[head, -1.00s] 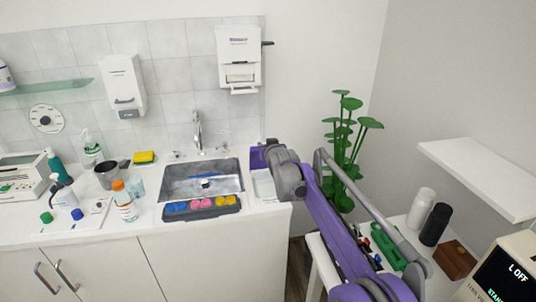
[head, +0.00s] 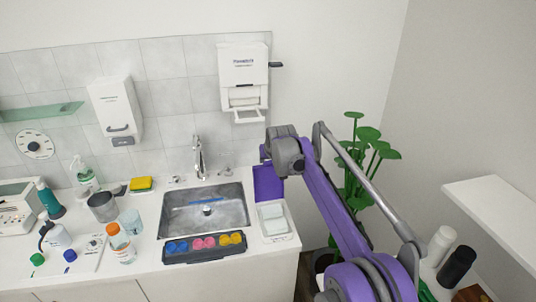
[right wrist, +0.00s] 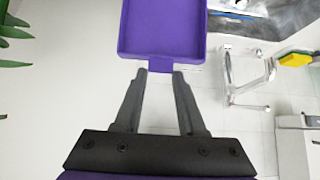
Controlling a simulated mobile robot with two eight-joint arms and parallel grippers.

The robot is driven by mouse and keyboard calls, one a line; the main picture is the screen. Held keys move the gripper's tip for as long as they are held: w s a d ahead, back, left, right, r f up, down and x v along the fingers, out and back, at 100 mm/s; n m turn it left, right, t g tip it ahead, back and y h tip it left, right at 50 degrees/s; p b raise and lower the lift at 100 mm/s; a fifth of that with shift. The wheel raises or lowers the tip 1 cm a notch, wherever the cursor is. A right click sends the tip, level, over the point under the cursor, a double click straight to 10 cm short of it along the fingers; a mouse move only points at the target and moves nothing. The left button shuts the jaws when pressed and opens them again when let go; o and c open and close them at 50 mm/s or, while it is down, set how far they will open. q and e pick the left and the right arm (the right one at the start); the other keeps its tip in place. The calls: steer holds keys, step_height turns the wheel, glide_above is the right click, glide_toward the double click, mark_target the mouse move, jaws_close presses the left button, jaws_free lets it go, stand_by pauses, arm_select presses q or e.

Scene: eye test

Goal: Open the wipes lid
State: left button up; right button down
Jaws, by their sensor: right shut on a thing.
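The wipes box (head: 288,238) is white and stands on the counter right of the sink, with pale wipes (head: 272,217) showing in its open top. Its purple lid (head: 268,184) is swung up and stands at the back of the box. In the right wrist view the lid's hollow inner side (right wrist: 160,28) faces me, with a small tab (right wrist: 173,68) at its edge. My right gripper (head: 267,152) is at the lid's upper edge, and it is shut on the tab in the wrist view (right wrist: 160,74). My left gripper is not in view.
Left of the box are the sink (head: 205,222) and a caddy (head: 203,248) with coloured items. A paper dispenser (head: 243,75) hangs on the wall above. A green plant (head: 365,165) stands right, behind my arm. An orange-capped bottle (head: 120,244) is on the counter.

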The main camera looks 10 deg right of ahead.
steer(key=shift+w+r, duration=0.1)
steer(key=shift+r, duration=0.05)
steer(key=shift+c, duration=2.4)
jaws_free()
steer(key=shift+s+r, duration=0.1)
steer(key=shift+s, duration=0.1)
steer(key=v, duration=1)
steer(key=shift+s+r, duration=0.2)
steer(key=shift+r, duration=0.1)
